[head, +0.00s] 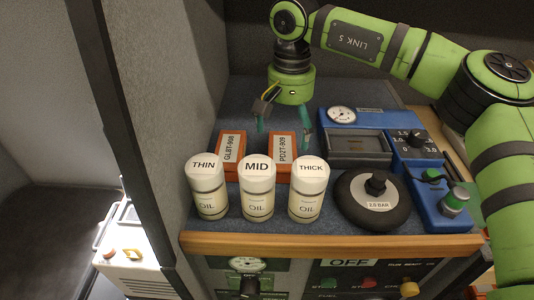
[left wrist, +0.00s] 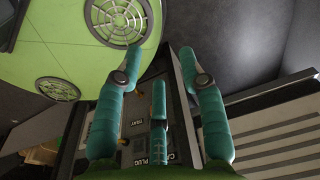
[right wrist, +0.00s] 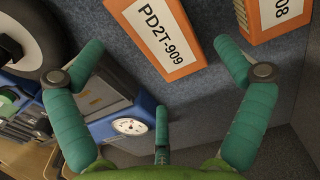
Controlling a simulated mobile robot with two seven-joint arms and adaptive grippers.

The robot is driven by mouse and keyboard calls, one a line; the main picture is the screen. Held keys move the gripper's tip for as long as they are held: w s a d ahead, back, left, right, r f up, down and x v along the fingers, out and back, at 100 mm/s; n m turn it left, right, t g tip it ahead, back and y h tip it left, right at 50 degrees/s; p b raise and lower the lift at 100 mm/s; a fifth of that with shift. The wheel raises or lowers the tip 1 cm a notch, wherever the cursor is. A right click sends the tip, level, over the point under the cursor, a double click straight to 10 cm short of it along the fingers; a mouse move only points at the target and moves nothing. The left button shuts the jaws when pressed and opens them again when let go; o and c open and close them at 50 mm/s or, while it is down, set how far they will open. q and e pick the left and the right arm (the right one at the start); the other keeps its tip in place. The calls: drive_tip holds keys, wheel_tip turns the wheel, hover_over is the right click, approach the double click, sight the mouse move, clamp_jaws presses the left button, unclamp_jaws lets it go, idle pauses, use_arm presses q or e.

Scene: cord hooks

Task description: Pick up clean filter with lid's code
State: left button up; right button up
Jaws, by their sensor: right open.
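Two orange boxes with white code labels stand on the blue-grey top. The left box (head: 231,150) reads GLBT-908, and the right box (head: 282,153) reads PD2T-909. In the right wrist view the PD2T-909 box (right wrist: 158,45) lies ahead between my fingers, and the other box (right wrist: 272,16) is at the upper right, partly cut off. My right gripper (head: 284,128) is open and empty above the PD2T-909 box. My left gripper (left wrist: 160,55) is open and empty, away from the boxes. I cannot pick out a lid bearing a matching code.
Three oil bottles, THIN (head: 209,190), MID (head: 257,190) and THICK (head: 307,190), stand in front of the boxes. A black round part (head: 372,207) marked 2.0 BAR is right of them. A blue gauge unit (head: 355,120) stands behind. A grey wall (head: 170,90) bounds the left.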

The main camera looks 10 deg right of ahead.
sight(289, 149)
drive_tip(key=shift+s+d+f+p, duration=0.35)
drive_tip(key=shift+s+f+p, duration=0.2)
drive_tip(key=shift+f, duration=0.1)
drive_tip(key=f, duration=0.1)
drive_tip(key=f+p, duration=0.1)
drive_tip(key=f, duration=0.1)
drive_tip(key=shift+w+a+f, duration=0.1)
drive_tip(key=shift+a+f, duration=0.2)
drive_tip(key=shift+f, duration=0.1)
drive_tip(key=shift+f+p, duration=0.3)
drive_tip(key=shift+f, duration=0.1)
drive_tip(key=shift+c, duration=1.2)
drive_tip(key=c, duration=0.7)
use_arm(q)
drive_tip(key=s+r, duration=0.1)
drive_tip(key=d+r, duration=0.1)
drive_tip(key=r, duration=0.1)
drive_tip(key=shift+s+d, duration=0.15)
drive_tip(key=shift+s, duration=0.25)
use_arm(e)
drive_tip(key=shift+c, duration=0.8)
